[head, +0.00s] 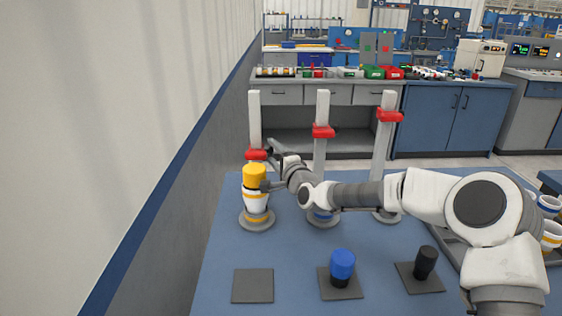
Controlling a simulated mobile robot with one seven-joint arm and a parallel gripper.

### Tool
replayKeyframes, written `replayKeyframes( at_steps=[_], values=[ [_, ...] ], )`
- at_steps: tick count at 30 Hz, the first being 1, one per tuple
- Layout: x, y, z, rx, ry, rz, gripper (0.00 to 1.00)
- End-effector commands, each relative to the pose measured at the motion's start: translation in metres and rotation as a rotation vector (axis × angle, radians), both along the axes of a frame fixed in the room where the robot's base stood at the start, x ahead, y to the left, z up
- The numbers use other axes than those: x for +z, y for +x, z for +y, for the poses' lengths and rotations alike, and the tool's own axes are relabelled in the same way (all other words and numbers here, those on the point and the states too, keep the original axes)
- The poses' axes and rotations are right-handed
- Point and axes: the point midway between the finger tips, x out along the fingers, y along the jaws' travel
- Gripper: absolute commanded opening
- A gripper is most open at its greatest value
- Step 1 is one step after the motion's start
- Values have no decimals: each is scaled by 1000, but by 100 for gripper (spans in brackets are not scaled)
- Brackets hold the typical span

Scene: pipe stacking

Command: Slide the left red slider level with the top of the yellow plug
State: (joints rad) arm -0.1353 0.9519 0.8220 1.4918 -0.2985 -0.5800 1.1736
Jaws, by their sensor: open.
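The left red slider (257,154) sits low on the left grey post (255,118). It shows just above and behind the yellow plug (254,176). The yellow plug stands upright on top of a white pipe stack with yellow bands (256,202). My gripper (269,169) reaches in from the right, close beside the slider and the plug. Its jaws are open, with one dark finger near the slider and the other near the plug's right side. I cannot tell whether either finger touches anything.
A middle slider (323,131) and a right slider (390,115) sit higher on their posts. My arm crosses before those posts. A blue plug (342,264) and a black plug (425,262) stand on dark pads. The front-left pad (253,286) is empty. A wall is on the left.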

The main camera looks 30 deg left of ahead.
Motion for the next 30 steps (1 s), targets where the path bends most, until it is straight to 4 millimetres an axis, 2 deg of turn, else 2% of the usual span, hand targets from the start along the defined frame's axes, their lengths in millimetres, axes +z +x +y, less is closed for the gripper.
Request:
replayKeyframes(
  at_steps=[8, 30],
  values=[
    [2, -17, -23, -1, 0, 0, 63],
    [1, -96, -122, -1, -3, 0, 63]
  ],
)
